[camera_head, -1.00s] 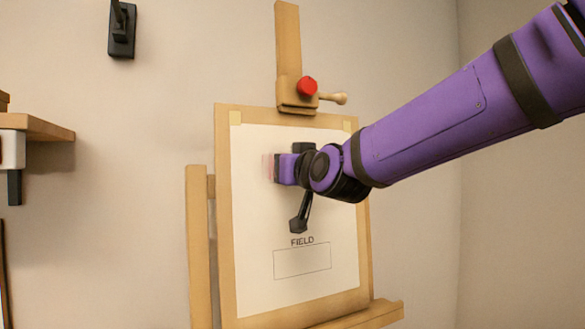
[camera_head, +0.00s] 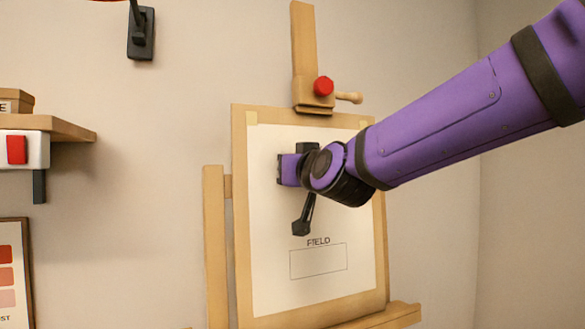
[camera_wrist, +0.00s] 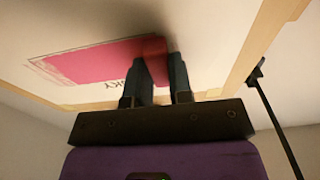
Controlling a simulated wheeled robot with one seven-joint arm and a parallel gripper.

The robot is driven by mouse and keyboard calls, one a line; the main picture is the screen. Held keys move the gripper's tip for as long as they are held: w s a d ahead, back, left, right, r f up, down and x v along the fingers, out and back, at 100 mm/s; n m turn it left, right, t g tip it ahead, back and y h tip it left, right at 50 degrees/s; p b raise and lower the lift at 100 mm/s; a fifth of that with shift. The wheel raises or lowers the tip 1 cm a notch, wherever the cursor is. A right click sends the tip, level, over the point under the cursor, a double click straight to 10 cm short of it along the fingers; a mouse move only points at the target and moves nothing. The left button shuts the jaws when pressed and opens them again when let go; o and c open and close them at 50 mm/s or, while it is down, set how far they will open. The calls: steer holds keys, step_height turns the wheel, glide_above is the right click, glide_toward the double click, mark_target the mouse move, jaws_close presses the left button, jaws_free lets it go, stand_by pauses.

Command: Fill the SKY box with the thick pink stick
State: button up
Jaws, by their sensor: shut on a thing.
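A white sheet (camera_head: 275,215) on the easel's board carries an outlined FIELD box (camera_head: 318,261), which is empty. My gripper (camera_head: 284,170) is at the upper part of the sheet and hides the SKY box in the head view. In the wrist view my gripper (camera_wrist: 164,68) is shut on the thick pink stick (camera_wrist: 153,46), whose end is at the sheet. The SKY box (camera_wrist: 95,60) is largely covered in pink, with a thin pale margin at its left end. The word SKY is partly hidden behind a finger. Whether the stick touches the paper is unclear.
The wooden easel (camera_head: 215,245) stands against the wall, with a red knob (camera_head: 323,86) above the board. At left are a shelf (camera_head: 70,130), a red switch (camera_head: 16,150) and a framed colour chart (camera_head: 8,275). The wall right of the easel is clear.

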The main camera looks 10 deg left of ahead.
steer(key=v, duration=0.6)
steer(key=shift+s+d+r, duration=0.25)
steer(key=shift+r, duration=0.3)
steer(key=shift+w, duration=0.1)
steer(key=w+d, duration=0.8)
steer(key=d, duration=0.4)
steer(key=shift+f+x, duration=0.2)
steer(key=shift+x, duration=1.05)
steer(key=shift+f+x, duration=0.25)
steer(key=shift+x, duration=1)
steer(key=shift+x, duration=0.9)
steer(key=shift+s+a, duration=0.15)
steer(key=shift+a, duration=0.1)
steer(key=shift+s+a, duration=0.8)
steer(key=shift+a, duration=0.3)
